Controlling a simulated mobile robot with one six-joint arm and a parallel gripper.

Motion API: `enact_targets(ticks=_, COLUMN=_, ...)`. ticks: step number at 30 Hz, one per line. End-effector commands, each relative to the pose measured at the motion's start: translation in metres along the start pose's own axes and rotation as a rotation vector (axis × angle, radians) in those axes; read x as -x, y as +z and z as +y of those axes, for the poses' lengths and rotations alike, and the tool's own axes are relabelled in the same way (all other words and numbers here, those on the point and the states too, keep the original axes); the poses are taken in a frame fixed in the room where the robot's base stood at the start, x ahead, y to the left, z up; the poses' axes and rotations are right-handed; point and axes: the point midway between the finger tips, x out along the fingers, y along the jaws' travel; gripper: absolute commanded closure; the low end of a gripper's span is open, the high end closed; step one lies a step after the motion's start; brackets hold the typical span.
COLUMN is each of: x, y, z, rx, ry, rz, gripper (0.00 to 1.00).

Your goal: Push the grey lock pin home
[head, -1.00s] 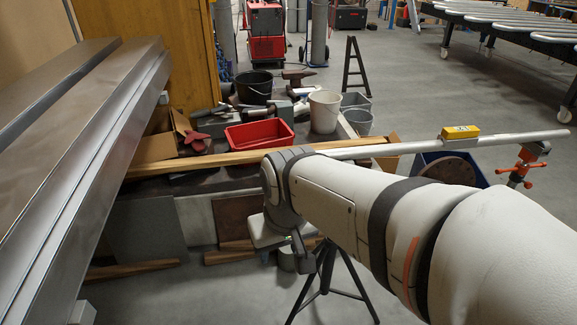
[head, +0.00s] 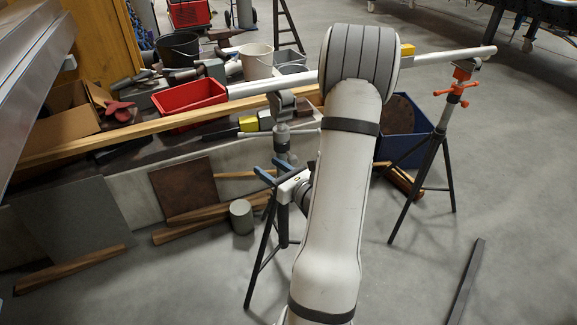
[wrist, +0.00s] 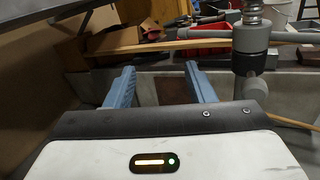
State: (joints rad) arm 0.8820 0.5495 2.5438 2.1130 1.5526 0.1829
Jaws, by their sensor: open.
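A grey horizontal pin (wrist: 200,33) with a rounded left end sticks out leftwards from the grey collar (wrist: 250,62) of a stand in the wrist view. It looks like the lock pin. In the head view a thin grey bar (head: 252,133) crosses the stand's post (head: 281,142); how far it is seated I cannot tell. My gripper (head: 267,171) is beside the post, below the bar, with its blue fingers apart. In the wrist view the gripper (wrist: 158,75) is open and empty, left of the collar and below the pin, apparently not touching either.
A long pipe (head: 440,59) rests across the stand and a second tripod (head: 440,135) with an orange clamp. A wooden beam (head: 100,144), red bin (head: 188,100) and buckets lie behind. A grey cylinder (head: 241,217) stands on the floor; front floor is mostly clear.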

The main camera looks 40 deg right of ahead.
Motion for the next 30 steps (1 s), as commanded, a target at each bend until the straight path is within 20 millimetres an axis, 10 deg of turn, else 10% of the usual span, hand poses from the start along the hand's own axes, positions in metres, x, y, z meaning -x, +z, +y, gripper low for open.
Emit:
enact_targets(ticks=7, x=0.043, y=-0.04, z=-0.083, rx=-0.113, ry=-0.345, rz=-0.064, gripper=0.51)
enact_targets(ticks=30, x=-0.022, y=-0.037, z=-0.116, rx=-0.118, ry=-0.374, rz=-0.07, gripper=0.51)
